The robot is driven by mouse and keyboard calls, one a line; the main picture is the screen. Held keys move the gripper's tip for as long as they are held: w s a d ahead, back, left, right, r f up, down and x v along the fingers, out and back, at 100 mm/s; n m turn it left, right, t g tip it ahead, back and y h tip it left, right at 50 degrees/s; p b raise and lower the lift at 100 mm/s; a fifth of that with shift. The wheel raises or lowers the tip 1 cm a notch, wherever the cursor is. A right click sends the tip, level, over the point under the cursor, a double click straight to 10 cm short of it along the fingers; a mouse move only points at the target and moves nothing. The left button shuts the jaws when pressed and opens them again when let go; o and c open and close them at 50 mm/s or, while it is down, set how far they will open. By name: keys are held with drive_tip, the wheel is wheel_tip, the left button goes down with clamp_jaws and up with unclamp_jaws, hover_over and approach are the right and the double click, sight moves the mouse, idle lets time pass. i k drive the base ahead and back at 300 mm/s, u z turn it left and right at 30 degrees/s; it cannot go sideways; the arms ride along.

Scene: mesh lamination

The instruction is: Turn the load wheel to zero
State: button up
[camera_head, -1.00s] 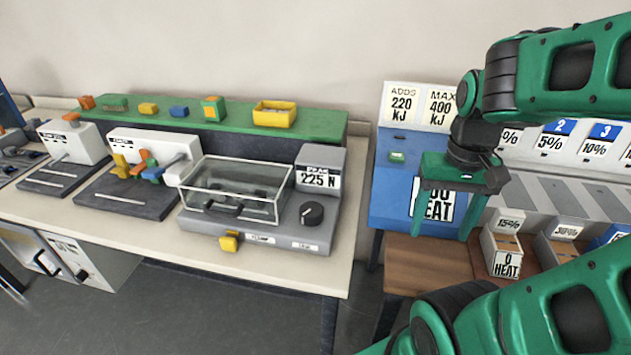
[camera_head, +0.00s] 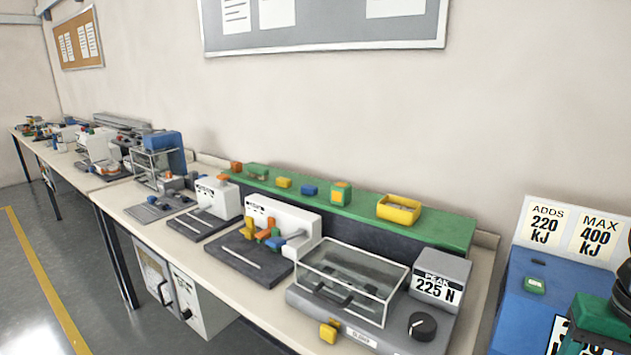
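No wheel is labelled as the load wheel. A round black knob (camera_head: 422,326) with a pale mark sits on the grey tester (camera_head: 315,300), and I cannot tell if it is that wheel. The tester's display box (camera_head: 440,287) reads "PEAK 225 N". A clear lidded chamber (camera_head: 350,280) with a dark handle stands left of the knob. My green gripper (camera_head: 598,338) is at the lower right edge, right of the knob and apart from it. Its fingertips are cut off by the frame, so its opening does not show.
A blue cabinet (camera_head: 522,310) reading "ADDS 220 kJ" and "MAX 400 kJ" stands at right. White-and-grey devices (camera_head: 285,226) line the bench to the left. A green shelf (camera_head: 440,226) with a yellow tray (camera_head: 398,209) runs behind. Open floor (camera_head: 100,270) lies at lower left.

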sight(422, 326)
drive_tip(key=u, duration=0.05)
drive_tip(key=k, duration=0.5)
drive_tip(key=u, duration=1.15)
drive_tip(key=k, duration=0.85)
drive_tip(key=z, duration=0.95)
drive_tip(key=i, duration=0.95)
drive_tip(key=u, duration=0.05)
